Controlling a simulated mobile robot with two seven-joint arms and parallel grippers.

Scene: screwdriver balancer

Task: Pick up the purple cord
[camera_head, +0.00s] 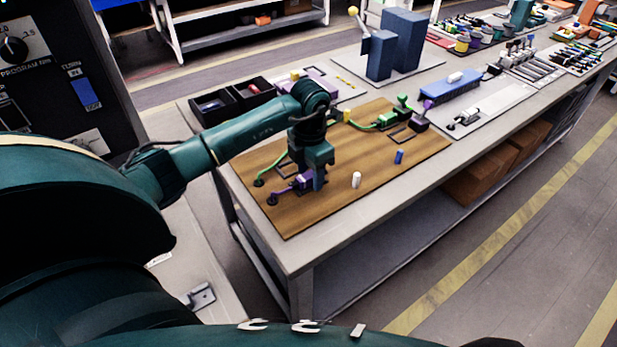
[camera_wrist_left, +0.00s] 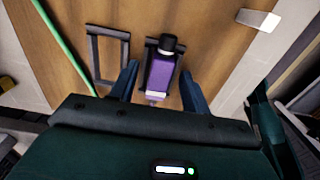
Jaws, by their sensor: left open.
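The purple cord (camera_head: 292,187) lies at the near left of the brown wooden board (camera_head: 330,205), partly hidden by my left gripper. In the left wrist view its purple body (camera_wrist_left: 162,75) has a black end and sits at a dark frame-like holder (camera_wrist_left: 151,52). My left gripper (camera_head: 313,180) is open and points down over the cord. In the left wrist view its two blue fingers (camera_wrist_left: 158,78) stand on either side of the purple body; I cannot tell whether they touch it. My right gripper is not in view.
A green cord (camera_head: 272,171) runs beside the purple one. Black bins (camera_head: 225,103) are behind my arm. Blue blocks (camera_head: 402,42) stand farther back. The board's front right is clear.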

